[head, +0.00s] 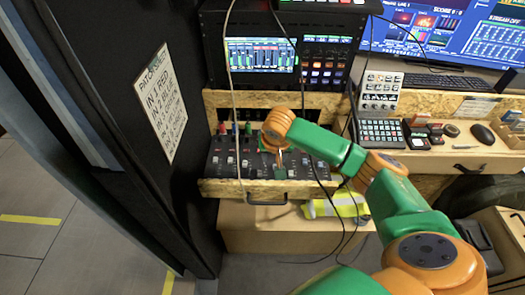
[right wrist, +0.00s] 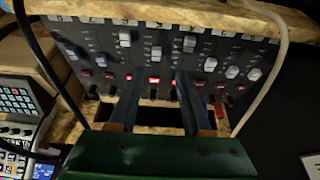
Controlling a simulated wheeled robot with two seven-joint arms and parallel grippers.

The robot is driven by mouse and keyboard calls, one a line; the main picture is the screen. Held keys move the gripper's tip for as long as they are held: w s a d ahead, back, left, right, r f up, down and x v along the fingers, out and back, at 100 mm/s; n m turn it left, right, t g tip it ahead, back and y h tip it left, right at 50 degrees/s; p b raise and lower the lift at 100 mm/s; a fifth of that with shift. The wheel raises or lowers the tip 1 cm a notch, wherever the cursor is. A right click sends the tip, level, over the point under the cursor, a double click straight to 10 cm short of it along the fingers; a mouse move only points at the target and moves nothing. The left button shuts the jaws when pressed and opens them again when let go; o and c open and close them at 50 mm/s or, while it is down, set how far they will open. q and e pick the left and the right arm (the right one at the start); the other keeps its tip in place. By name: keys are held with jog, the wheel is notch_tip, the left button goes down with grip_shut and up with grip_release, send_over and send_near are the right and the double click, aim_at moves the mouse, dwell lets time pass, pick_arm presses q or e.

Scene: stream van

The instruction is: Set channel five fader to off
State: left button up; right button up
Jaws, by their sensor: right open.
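The fader panel (head: 228,168) is a dark sloping board in a chipboard frame, below the screens in the head view. In the right wrist view the panel (right wrist: 95,36) carries a row of grey fader caps at differing heights. A cap (right wrist: 156,52) stands ahead of the gap between my fingers, with a lit red button (right wrist: 154,81) below it. The channel labels are too small to read, so I cannot tell which is channel five. My right gripper (right wrist: 156,80) is open and empty, its fingers at the panel; contact is unclear. It also shows in the head view (head: 279,163). My left gripper is out of view.
A loose pale cable (head: 233,90) hangs in front of the panel's left part, and dark cables hang at its right. A black partition with a sign (head: 160,103) stands close on the left. A desk with a keypad (head: 381,132) and mouse (head: 482,133) is at right.

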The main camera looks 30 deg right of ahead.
aim_at(276, 165)
jog(key=f, duration=0.2)
jog(key=d+f, duration=0.1)
jog(key=f, duration=0.2)
jog(key=shift+d+b, duration=0.1)
jog(key=shift+b, duration=0.25)
jog(key=shift+w+f, duration=0.3)
jog(key=shift+w, duration=0.15)
jog(key=shift+s+r, duration=0.1)
grip_shut()
dwell(0.5)
